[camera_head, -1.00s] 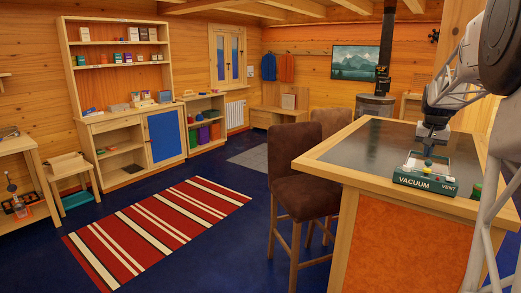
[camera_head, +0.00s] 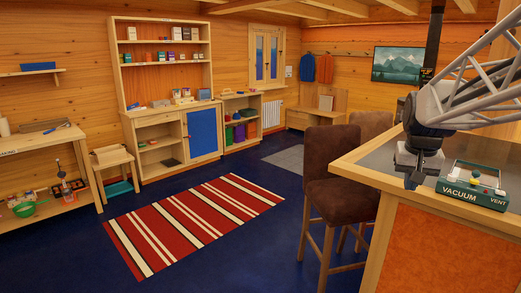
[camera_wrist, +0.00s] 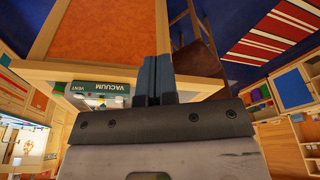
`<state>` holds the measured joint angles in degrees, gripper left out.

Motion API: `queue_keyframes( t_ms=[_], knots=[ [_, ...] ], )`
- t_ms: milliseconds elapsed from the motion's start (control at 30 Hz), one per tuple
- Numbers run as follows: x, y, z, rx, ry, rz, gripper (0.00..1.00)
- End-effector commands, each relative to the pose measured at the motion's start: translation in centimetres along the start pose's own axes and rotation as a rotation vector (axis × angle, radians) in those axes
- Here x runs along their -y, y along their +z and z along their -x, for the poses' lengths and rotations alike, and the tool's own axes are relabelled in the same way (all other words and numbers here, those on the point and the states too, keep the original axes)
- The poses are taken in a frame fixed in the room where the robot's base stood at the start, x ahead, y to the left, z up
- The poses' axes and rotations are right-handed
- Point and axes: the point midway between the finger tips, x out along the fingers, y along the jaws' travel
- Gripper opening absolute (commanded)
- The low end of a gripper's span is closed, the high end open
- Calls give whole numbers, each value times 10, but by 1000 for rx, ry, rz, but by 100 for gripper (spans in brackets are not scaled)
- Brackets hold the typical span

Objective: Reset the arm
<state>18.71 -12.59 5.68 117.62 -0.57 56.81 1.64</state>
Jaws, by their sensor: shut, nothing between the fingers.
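My gripper (camera_head: 411,184) hangs at the front left edge of the dark-topped counter (camera_head: 382,157), with its fingers pointing down. In the wrist view the two fingers of my gripper (camera_wrist: 157,80) are pressed together with nothing between them. The green box marked VACUUM and VENT (camera_head: 471,195) stands on the counter just right of my gripper and apart from it. It also shows in the wrist view (camera_wrist: 98,88), left of the fingers. My arm covers part of the counter top.
Brown bar stools (camera_head: 342,190) stand close against the counter's left side. A striped rug (camera_head: 195,222) lies on the open blue floor. A shelf unit (camera_head: 165,120), a small stool (camera_head: 113,163) and a workbench (camera_head: 40,140) line the back and left.

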Motion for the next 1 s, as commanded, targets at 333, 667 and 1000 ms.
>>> queue_keyframes(
  t_ms=[333, 667, 1000],
  knots=[
    [48, 102, 0, -6, -23, 107, 0],
    [75, 199, -12, -11, -45, 206, 0],
    [85, 286, -32, -15, -65, 296, 0]
  ],
)
